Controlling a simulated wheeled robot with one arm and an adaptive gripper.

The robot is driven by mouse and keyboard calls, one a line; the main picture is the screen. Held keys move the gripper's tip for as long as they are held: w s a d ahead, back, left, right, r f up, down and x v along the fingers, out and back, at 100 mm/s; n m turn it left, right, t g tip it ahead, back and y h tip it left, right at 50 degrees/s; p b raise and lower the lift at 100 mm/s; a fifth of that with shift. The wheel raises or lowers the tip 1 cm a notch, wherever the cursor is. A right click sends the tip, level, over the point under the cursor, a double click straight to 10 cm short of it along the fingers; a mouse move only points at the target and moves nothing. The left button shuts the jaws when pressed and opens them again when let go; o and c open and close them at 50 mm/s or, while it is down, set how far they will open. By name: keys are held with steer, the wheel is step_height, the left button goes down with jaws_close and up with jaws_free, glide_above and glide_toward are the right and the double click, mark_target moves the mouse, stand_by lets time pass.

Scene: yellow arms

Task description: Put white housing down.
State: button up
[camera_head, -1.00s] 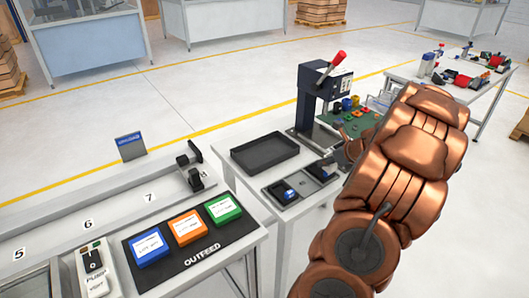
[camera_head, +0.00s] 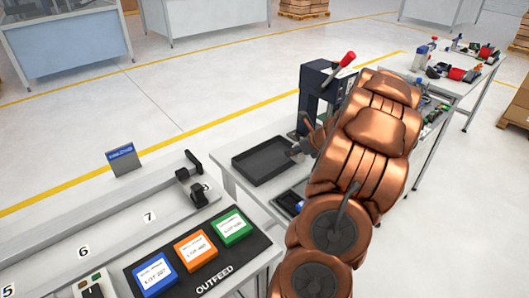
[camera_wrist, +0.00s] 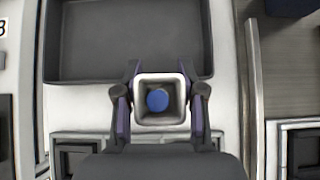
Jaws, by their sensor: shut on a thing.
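In the wrist view the white housing (camera_wrist: 160,120) is a square, open-topped shell with a blue round part or surface inside. My gripper (camera_wrist: 160,98) is shut on it, one finger on each side. The housing lies just below the tray's near edge in that picture; its height above the surface is unclear. In the head view my gripper (camera_head: 302,148) is at the right end of the black tray (camera_head: 262,160), and the housing cannot be made out there. The tray (camera_wrist: 130,40) is empty where it shows.
A dark two-pocket fixture (camera_head: 287,201) is partly hidden by my arm. A press (camera_head: 316,92) with a red-knobbed lever stands behind. The outfeed mat (camera_head: 238,262) carries blue, orange and green boxes at the left. A blue sign (camera_head: 123,158) stands behind the numbered rail.

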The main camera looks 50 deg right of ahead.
steer(key=w+a, duration=0.1)
steer(key=w, duration=0.2)
steer(key=w+a+p, duration=0.1)
steer(key=w, duration=0.3)
steer(key=w+a+f, duration=0.1)
steer(key=w, duration=0.2)
steer(key=shift+w+a+p, duration=0.3)
steer(key=shift+a+p, duration=0.1)
steer(key=shift+f, duration=1.7)
steer(key=shift+f, duration=0.15)
steer(key=o, duration=1.2)
steer(key=shift+s+r, duration=0.15)
steer(key=shift+r, duration=0.1)
steer(key=b+v, duration=0.1)
steer(key=v, duration=1)
steer(key=shift+s+r, duration=0.2)
steer(key=shift+r, duration=0.1)
